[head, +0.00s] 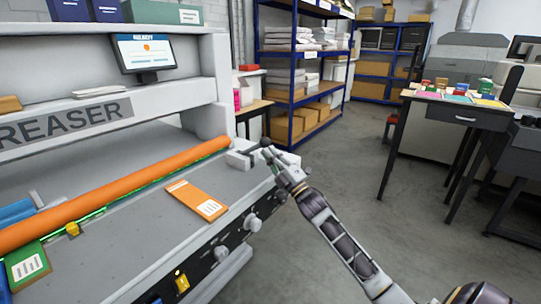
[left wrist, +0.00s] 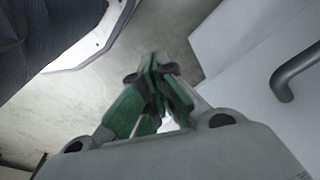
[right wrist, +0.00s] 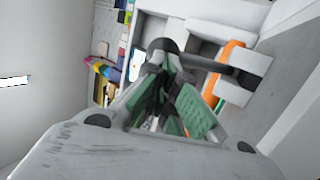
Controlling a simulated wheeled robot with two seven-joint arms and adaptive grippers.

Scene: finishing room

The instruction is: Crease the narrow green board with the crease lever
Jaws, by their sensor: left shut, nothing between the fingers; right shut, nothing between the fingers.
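The creaser's bed (head: 150,235) fills the left of the head view, with a long orange bar (head: 120,192) across it. The narrow green board (head: 26,266), with a white label, lies at the lower left, its far part hidden at the bar. The crease lever (right wrist: 205,62) is a dark rod with a round knob, fixed to a pale block at the bed's right end (head: 240,159). My right gripper (head: 276,160) is shut and empty, close by the knob; I cannot tell whether they touch. My left gripper (left wrist: 155,75) is shut and empty, outside the head view.
An orange board (head: 197,200) with a white label lies on the bed. A yellow piece (head: 72,229) sits by the bar. Knobs (head: 252,222) line the machine's front. A screen (head: 146,52) stands above. Blue shelving (head: 294,70) and a desk (head: 455,108) stand beyond open floor.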

